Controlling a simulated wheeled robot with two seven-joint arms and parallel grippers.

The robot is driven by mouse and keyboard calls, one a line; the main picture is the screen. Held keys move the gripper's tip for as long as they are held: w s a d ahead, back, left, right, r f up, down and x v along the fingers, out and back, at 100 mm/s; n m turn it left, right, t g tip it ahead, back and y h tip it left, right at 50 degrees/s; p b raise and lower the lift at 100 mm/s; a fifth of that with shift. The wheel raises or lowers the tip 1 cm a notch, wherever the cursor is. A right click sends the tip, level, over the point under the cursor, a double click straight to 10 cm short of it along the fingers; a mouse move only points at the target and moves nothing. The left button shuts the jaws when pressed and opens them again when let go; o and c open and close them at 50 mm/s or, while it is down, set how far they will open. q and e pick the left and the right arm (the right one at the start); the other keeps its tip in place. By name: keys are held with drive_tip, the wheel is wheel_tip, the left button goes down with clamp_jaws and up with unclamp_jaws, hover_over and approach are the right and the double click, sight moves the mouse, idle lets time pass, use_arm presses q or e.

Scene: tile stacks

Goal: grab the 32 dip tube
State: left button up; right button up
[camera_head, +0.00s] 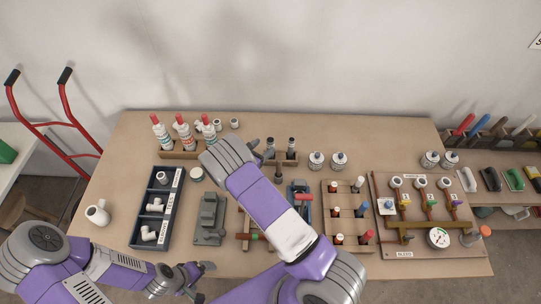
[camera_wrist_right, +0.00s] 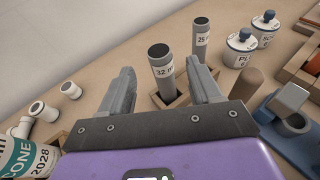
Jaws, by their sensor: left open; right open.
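The 32 dip tube (camera_wrist_right: 161,58) is a grey hollow tube with a white label reading 32, upright in a square wooden holder (camera_wrist_right: 170,98). My right gripper (camera_wrist_right: 162,66) is open, with one finger on each side of the tube in the right wrist view; gaps show on both sides. Whether the tube is fully between the fingertips in depth, I cannot tell. A second grey tube marked 25 (camera_wrist_right: 201,38) stands just beyond the right finger. In the head view my right gripper (camera_head: 258,150) is by the tubes and partly hidden by its arm. My left gripper (camera_head: 203,279) is open and empty at the table's front edge.
A dark tray with white fittings (camera_head: 171,187), a grey block (camera_head: 209,217), a wooden rack (camera_head: 341,245) and a gauge board (camera_head: 412,253) fill the front.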

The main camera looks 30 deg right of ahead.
sight(273, 140)
drive_tip(key=x, duration=0.8)
drive_tip(key=shift+a+f+p, duration=0.1)
drive_tip(key=shift+f+p, duration=0.1)
drive_tip(key=shift+p, duration=0.2)
drive_tip(key=shift+s, duration=0.1)
drive_tip(key=c, duration=1)
drive_tip(key=shift+r, duration=0.1)
drive_tip(key=shift+c, duration=0.2)
